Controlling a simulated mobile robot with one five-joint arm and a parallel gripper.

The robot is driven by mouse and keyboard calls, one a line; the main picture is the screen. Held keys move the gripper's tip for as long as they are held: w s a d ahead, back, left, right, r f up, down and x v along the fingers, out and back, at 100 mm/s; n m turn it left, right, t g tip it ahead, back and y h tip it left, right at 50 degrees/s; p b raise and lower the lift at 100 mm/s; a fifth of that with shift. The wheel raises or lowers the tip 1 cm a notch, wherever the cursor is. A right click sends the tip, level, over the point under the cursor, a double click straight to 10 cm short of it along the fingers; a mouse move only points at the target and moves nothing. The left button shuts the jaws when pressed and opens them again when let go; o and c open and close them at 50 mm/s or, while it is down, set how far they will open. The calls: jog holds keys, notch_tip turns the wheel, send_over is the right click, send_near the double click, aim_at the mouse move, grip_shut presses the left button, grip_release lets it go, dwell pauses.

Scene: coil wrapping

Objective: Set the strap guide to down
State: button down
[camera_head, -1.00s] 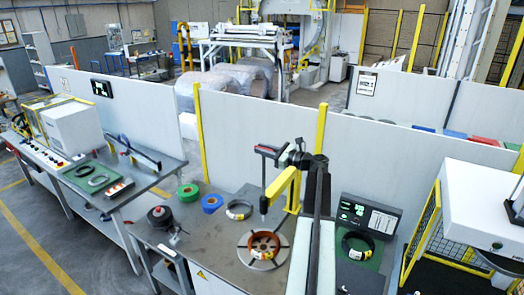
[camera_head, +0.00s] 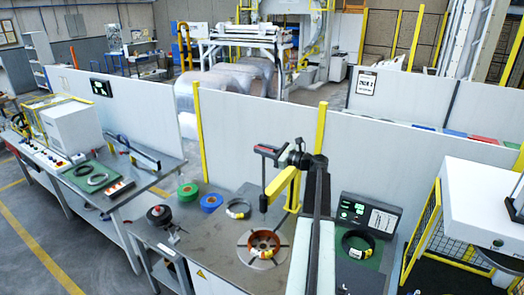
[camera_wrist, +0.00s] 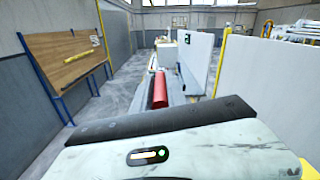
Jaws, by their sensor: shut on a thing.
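The strap guide appears to be the yellow bent arm (camera_head: 285,183) over the turntable (camera_head: 262,244), with a dark tip (camera_head: 263,204) pointing down. A dark upright with a red-ended handle (camera_head: 265,150) stands above it. My gripper (camera_head: 278,156) is at this handle, coming from the right, and is shut on it. The jaws are too small to see clearly in the head view. In the wrist view a red cylinder (camera_wrist: 159,90) shows just beyond my gripper's dark front edge. An orange-and-dark ring lies on the turntable below the tip.
A control panel (camera_head: 367,214) and another coil (camera_head: 358,244) stand right of my arm. White partitions (camera_head: 245,140) rise behind.

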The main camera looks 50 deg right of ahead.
aim_at(263, 196)
notch_tip(263, 196, down, 22)
jog(key=b, duration=2.1)
jog(key=shift+r, duration=0.15)
jog(key=shift+s, duration=0.1)
jog(key=c, duration=1.4)
grip_release()
jog(key=shift+o, duration=0.2)
jog(key=v, duration=0.7)
jog(key=shift+s, duration=0.35)
